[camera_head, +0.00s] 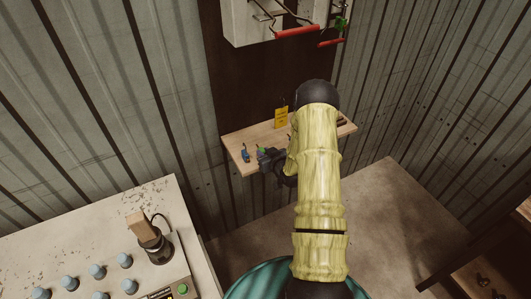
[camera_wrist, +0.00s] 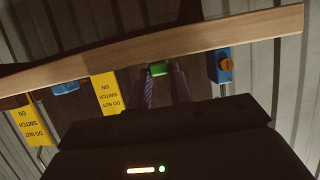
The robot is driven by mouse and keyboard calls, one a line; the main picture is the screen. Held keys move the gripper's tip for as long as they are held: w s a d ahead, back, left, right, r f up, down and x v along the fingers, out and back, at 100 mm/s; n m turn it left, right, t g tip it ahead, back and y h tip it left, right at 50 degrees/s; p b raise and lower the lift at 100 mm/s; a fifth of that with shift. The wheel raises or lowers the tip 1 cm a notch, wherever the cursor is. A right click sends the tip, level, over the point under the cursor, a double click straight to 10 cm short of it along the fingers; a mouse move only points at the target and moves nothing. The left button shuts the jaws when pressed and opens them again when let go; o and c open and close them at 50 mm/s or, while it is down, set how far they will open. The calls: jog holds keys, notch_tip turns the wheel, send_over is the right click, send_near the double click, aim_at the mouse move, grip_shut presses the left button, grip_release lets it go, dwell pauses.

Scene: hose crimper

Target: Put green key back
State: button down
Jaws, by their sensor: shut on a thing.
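The green key (camera_wrist: 159,68) shows as a small green block between the two fingertips of my gripper (camera_wrist: 162,75) in the wrist view. My gripper is shut on it. In the picture, the green block is just below the front edge of the wooden shelf (camera_wrist: 130,57); whether it touches the shelf I cannot tell. My arm hides much of the shelf's middle.
A blue piece with a brown knob (camera_wrist: 224,64) is close beside my gripper in the wrist view. Yellow "DO NOT SWITCH ON" tags (camera_wrist: 106,92) and another blue piece (camera_wrist: 65,87) are left. A wall box with red handles (camera_head: 297,31) is above; a control panel (camera_head: 110,240) is lower left.

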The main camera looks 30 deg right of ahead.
jog(key=shift+f, duration=0.2)
jog(key=c, duration=1.3)
grip_release()
jog(key=shift+r, duration=0.1)
jog(key=shift+r, duration=0.15)
jog(key=b+v, duration=0.2)
jog(key=v, duration=1)
